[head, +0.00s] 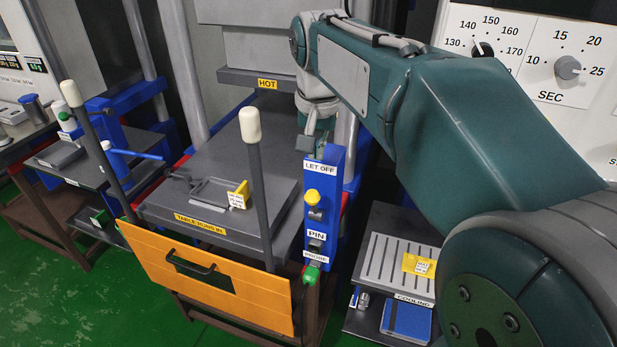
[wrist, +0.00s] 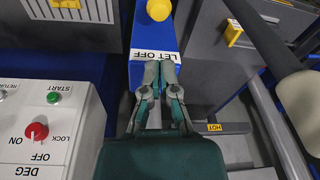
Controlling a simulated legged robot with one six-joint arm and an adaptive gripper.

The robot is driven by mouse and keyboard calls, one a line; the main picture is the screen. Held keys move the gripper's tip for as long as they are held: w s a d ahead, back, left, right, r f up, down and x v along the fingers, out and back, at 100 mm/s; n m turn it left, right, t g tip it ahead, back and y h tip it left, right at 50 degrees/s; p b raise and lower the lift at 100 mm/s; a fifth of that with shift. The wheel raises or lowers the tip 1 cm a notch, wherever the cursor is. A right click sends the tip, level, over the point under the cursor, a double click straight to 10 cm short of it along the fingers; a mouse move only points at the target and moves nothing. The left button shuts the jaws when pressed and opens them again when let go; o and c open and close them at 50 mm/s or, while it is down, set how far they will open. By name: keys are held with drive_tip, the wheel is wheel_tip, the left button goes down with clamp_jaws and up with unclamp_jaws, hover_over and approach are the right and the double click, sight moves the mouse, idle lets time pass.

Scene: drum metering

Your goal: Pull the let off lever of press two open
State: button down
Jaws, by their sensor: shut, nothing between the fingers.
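The let off lever has a yellow knob (head: 313,196) on the face of a blue post (head: 325,165), below a white LET OFF label. In the wrist view the yellow knob (wrist: 158,10) is at the top edge, beyond the LET OFF label (wrist: 154,55). My gripper (wrist: 161,66) is shut and empty, its fingertips over the label end of the post and apart from the knob. In the head view my gripper (head: 308,143) hangs by the top of the post, small and partly hidden. No press number is readable.
Below the knob are a PIN label (head: 316,235) and a green knob (head: 311,275). An orange guard (head: 205,275) and an upright white-tipped rod (head: 257,170) stand left. A cooling rack (head: 385,265) is right. A control box (wrist: 40,130) is left in the wrist view.

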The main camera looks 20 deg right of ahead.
sight(314, 206)
drive_tip(key=shift+w, duration=0.3)
wheel_tip(314, 206, down, 10)
drive_tip(key=w, duration=0.1)
drive_tip(key=shift+w+d, duration=0.15)
drive_tip(key=shift+w, duration=0.05)
idle(0.7)
drive_tip(key=shift+s+a, duration=0.2)
